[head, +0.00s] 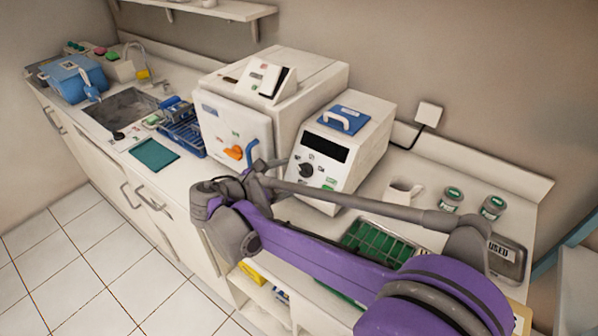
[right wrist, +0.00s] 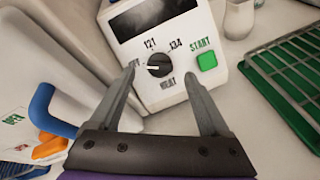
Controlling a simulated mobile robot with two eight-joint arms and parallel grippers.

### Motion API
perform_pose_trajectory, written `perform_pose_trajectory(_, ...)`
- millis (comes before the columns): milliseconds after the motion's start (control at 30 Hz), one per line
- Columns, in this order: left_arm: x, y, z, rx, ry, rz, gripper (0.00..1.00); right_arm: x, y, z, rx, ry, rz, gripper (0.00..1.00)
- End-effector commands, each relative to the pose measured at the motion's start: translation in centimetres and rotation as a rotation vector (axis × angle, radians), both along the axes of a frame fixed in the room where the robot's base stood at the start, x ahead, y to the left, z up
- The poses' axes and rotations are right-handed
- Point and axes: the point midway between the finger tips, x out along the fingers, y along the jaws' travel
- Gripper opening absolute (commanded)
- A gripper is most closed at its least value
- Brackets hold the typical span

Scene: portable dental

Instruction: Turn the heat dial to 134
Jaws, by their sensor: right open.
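The heat dial (right wrist: 159,64) is a round black knob on the front of a white box-shaped unit (head: 362,148). In the right wrist view its white pointer points left, towards the partly hidden OFF label. The label 121 (right wrist: 150,44) is above it, 134 (right wrist: 175,45) at upper right, and HEAT below. In the head view the dial (head: 306,170) shows just beyond my right gripper (head: 274,164). The right gripper (right wrist: 160,74) is open, its fingers on either side of the dial in the picture; contact cannot be told. My left gripper is not in view.
A green START button (right wrist: 207,61) sits right of the dial. A green rack (head: 378,246), a mug (head: 402,190) and two jars stand on the right of the counter.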

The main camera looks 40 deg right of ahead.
Motion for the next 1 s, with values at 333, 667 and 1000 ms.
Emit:
perform_pose_trajectory(333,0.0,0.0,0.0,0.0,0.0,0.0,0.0,0.7,-4.0,-1.5,0.001,-0.001,-0.001,0.8)
perform_pose_trajectory(667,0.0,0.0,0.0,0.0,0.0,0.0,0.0,0.8,-4.2,-1.6,0.002,-0.001,0.001,0.78)
perform_pose_trajectory(1000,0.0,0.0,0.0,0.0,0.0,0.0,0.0,0.7,-4.2,-1.6,0.002,-0.001,0.001,0.17)
